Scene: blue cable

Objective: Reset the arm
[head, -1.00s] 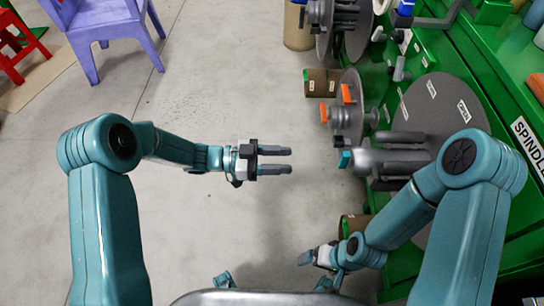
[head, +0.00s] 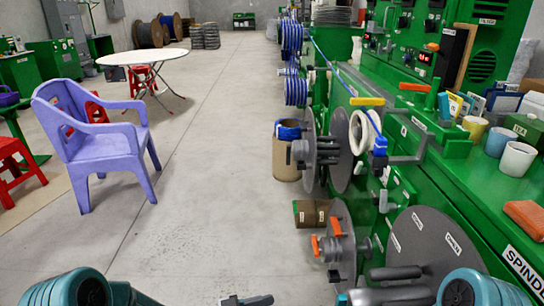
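My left gripper (head: 247,300) shows only in part at the bottom edge of the head view, over bare floor; its fingers are mostly cut off, so I cannot tell how far apart they are. A thin blue cable (head: 331,64) runs from blue spools (head: 292,38) at the back along the green machine (head: 440,180). I see neither gripper touching it.
A grey spool disc (head: 432,245) and a spindle with orange tabs (head: 334,248) stand close at lower right. A brown drum (head: 287,160) stands beyond. A purple chair (head: 100,140) and white table (head: 142,57) are at left. The middle floor is clear.

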